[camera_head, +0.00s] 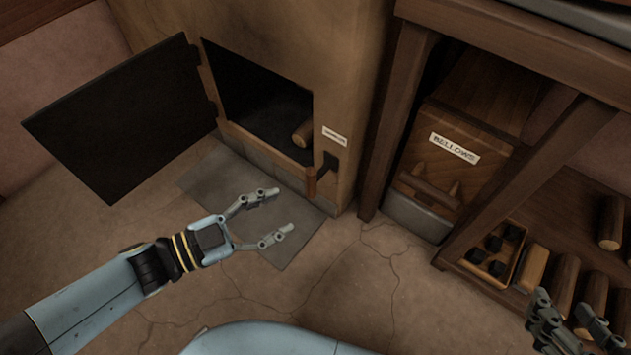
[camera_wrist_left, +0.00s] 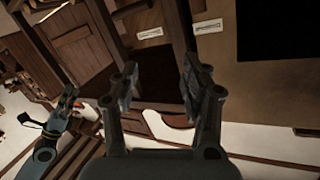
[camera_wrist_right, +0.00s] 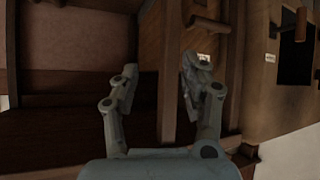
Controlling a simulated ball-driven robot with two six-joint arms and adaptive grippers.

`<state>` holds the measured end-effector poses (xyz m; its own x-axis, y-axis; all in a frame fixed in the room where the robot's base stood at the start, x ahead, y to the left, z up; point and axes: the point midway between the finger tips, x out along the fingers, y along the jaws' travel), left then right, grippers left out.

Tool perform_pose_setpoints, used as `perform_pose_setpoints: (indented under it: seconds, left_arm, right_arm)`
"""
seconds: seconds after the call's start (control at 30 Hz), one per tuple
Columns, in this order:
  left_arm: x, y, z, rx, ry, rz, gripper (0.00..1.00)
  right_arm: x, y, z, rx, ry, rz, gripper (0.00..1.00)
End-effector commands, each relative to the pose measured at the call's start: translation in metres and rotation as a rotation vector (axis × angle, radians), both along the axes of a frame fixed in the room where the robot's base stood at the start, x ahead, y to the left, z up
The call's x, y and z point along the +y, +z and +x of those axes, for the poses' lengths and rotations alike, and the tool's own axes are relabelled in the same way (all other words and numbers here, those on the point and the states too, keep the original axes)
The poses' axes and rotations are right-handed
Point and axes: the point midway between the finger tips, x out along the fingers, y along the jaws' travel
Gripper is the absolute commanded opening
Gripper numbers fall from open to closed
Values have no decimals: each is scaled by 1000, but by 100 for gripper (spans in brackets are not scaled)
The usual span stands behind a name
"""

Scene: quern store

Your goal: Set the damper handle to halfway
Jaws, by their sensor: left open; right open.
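The damper handle (camera_head: 311,182) is a short wooden grip on a dark bracket (camera_head: 328,163), low on the stove front beside the open firebox. The grip hangs down at the bracket's left end, below a small white label (camera_head: 334,137) too blurred to read. My left gripper (camera_head: 279,212) is open and empty, in front of the stove, left of and nearer than the handle, apart from it. My right gripper (camera_head: 563,303) is open and empty at the lower right, far from the handle, in front of the shelf.
The black firebox door (camera_head: 120,120) stands swung open to the left. A log (camera_head: 302,134) lies in the firebox. A drawer-like box labelled BELLOWS (camera_head: 455,148) sits under the bench at right. A tray of dark lumps (camera_head: 481,259) and several logs lie near my right gripper.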

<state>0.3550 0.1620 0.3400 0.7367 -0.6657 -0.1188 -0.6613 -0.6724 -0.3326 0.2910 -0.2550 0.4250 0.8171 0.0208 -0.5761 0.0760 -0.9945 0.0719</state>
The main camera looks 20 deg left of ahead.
Motion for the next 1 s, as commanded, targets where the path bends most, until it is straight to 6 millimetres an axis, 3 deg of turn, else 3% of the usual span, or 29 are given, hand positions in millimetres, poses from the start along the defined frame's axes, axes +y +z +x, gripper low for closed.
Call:
perform_pose_setpoints:
  seconds: [0.03,0.1,0.2,0.53,1.0]
  left_arm:
    - [10,-26,3,75,77,-151,46]
    - [25,-41,13,122,168,-310,46]
    - [33,-56,22,128,215,-353,46]
    - [18,-55,55,108,209,-348,46]
    - [-12,-55,103,110,209,-346,46]
  right_arm:
    - [2,-19,-11,-19,3,6,46]
    - [5,-28,-21,-47,4,13,46]
    - [6,-44,-37,-18,2,16,46]
    - [8,-54,-55,-54,8,19,46]
    - [17,30,19,-469,55,19,46]
